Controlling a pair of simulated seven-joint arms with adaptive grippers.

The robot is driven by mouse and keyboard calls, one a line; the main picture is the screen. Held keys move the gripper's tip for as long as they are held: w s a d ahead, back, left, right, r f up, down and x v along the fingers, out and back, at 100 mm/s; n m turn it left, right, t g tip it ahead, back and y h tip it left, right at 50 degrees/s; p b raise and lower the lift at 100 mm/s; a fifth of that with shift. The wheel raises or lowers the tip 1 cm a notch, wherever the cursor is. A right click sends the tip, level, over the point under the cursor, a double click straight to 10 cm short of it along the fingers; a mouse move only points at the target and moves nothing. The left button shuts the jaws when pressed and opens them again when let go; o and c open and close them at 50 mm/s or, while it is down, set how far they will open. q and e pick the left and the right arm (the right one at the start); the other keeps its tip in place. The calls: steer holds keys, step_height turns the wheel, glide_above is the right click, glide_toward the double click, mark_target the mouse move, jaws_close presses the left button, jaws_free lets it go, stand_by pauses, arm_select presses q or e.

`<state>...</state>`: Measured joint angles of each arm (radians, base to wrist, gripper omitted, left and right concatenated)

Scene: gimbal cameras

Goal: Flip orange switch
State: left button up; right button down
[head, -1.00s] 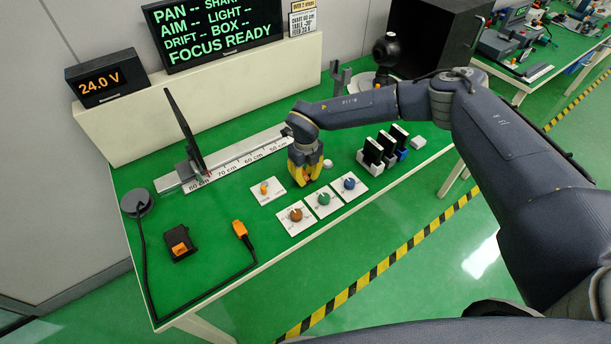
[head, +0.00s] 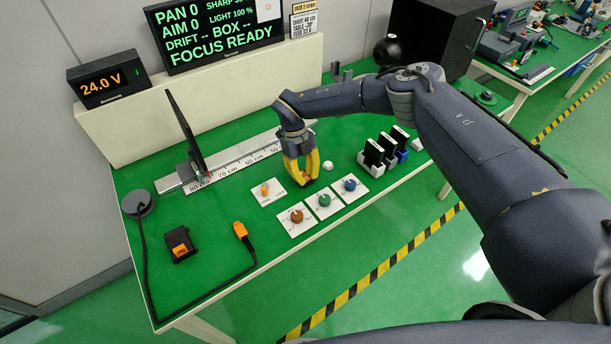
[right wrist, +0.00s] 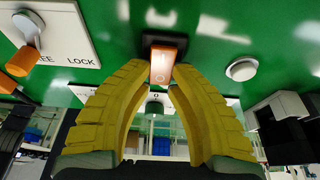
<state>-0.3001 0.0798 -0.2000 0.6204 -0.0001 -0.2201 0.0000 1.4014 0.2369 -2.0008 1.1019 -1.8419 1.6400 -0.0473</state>
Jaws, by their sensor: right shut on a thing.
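The orange switch (right wrist: 163,64) is a rocker in a dark housing on the green bench. In the right wrist view its face, with a pale ring mark, shows between the fingertips of my right gripper (right wrist: 161,72). In the head view my right gripper (head: 305,182) points down at the bench, its yellow fingers around the switch, which is mostly hidden there. The gripper is shut on the switch. Which way the rocker is tilted is hard to tell. My left gripper is not in view.
A white plate with an orange lever (head: 265,189) lies left of the gripper. Plates with brown (head: 296,216), green (head: 324,200) and blue (head: 350,185) knobs lie in front. A white button (head: 328,165) and black upright slides (head: 373,152) stand to the right; a ruler rail (head: 228,165) lies behind.

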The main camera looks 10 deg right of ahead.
steer(key=shift+f, duration=0.1)
steer(key=c, duration=1.2)
jaws_free()
steer(key=v, duration=1.2)
steer(key=shift+s, duration=0.1)
